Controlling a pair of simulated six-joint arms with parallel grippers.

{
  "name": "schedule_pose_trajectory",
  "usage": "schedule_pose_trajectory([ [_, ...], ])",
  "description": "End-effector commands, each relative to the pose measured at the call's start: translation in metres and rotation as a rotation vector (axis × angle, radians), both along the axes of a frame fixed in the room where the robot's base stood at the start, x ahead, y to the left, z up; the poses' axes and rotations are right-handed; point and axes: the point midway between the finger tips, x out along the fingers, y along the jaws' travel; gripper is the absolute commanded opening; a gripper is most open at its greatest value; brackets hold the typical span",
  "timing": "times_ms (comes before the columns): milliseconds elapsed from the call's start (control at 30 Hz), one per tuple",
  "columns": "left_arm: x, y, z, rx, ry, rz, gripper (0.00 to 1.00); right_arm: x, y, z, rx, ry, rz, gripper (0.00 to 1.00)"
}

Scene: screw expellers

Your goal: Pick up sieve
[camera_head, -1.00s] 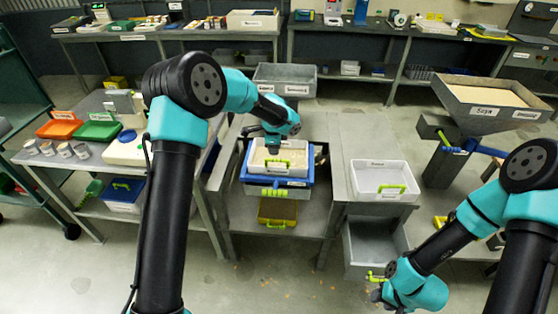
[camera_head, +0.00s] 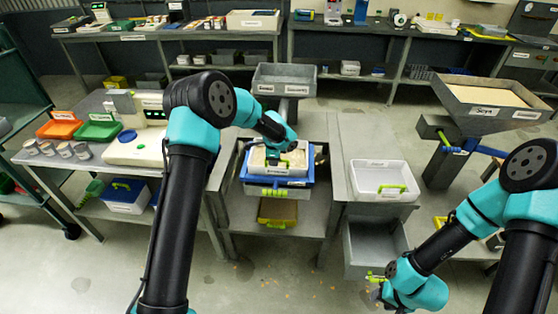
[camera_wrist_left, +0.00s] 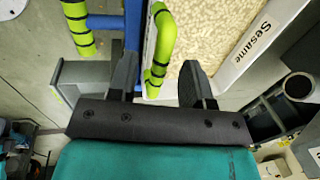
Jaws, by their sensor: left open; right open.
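A white sieve tray (camera_head: 300,158) labelled Sesame holds pale seeds and sits over a blue frame (camera_head: 309,181) on the middle bench. Its green handle with black bands (camera_wrist_left: 160,45) shows in the left wrist view. My left gripper (camera_wrist_left: 157,80) is open, with one finger on each side of that handle. In the head view my left gripper (camera_head: 272,158) is over the tray's front and largely hides the handle. The blue frame has its own green handle (camera_head: 275,192), just below. My right gripper (camera_head: 378,287) is open at lower right, by a small green handle (camera_head: 375,277).
A white tray (camera_head: 368,173) with a green handle stands on the bench to the right, above a grey bin (camera_head: 372,245). A yellow container (camera_head: 277,212) is on the lower shelf. A left table (camera_head: 100,155) carries orange and green trays and scales.

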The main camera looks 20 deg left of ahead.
Motion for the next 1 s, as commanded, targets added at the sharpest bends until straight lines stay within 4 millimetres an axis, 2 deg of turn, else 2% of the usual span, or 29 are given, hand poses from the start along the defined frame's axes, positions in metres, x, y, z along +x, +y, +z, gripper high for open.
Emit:
schedule_pose_trajectory([
  [100, 0.003, 0.000, -0.016, 0.000, 0.001, 0.000, 0.46, 0.000, 0.000, 0.000, 0.000, 0.000, 0.000, 0.43],
  [200, 0.004, 0.001, -0.021, 0.000, 0.000, -0.001, 0.46, 0.000, 0.000, 0.000, 0.000, 0.000, 0.000, 0.43],
  [700, 0.005, 0.001, -0.022, 0.000, -0.001, -0.001, 0.45, 0.000, 0.000, 0.000, 0.000, 0.000, 0.000, 0.43],
  [1000, 0.005, 0.001, -0.022, 0.000, -0.001, 0.000, 0.16, 0.000, 0.000, 0.000, 0.000, 0.000, 0.000, 0.43],
])
